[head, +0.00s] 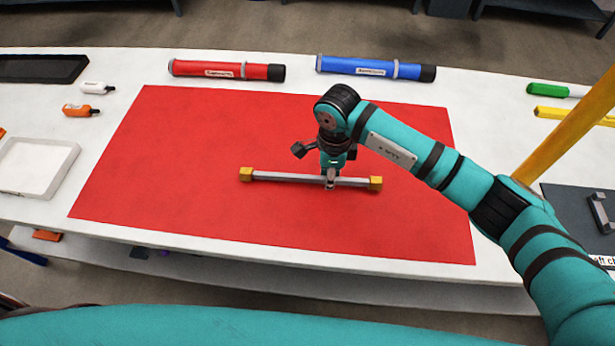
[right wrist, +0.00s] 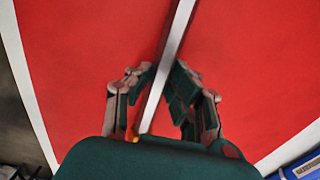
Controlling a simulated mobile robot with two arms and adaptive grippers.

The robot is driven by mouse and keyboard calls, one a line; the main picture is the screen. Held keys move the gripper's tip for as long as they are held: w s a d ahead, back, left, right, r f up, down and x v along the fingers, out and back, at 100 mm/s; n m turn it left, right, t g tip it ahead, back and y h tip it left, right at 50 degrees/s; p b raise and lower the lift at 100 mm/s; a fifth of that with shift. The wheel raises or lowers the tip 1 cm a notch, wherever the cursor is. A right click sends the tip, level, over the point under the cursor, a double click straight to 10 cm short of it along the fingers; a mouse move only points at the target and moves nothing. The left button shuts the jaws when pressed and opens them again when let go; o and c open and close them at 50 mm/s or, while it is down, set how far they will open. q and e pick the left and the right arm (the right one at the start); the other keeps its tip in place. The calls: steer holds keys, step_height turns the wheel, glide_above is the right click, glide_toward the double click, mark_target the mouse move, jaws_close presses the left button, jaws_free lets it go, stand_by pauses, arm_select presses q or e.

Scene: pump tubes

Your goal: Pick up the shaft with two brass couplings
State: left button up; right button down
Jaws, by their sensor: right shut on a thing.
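In the right wrist view the shaft (right wrist: 172,60) runs between the fingers of my right gripper (right wrist: 165,90). My left gripper is not in view.
The red mat (head: 170,180) covers the middle of the white table (head: 120,70). A red tube (head: 227,70) and a blue tube (head: 375,68) lie behind it. A white tray (head: 70,172) stands at left. A yellow post (head: 570,125) rises at right.

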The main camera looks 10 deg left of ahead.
steer(key=shift+r+p, duration=1.55)
steer(key=shift+r, duration=1.85)
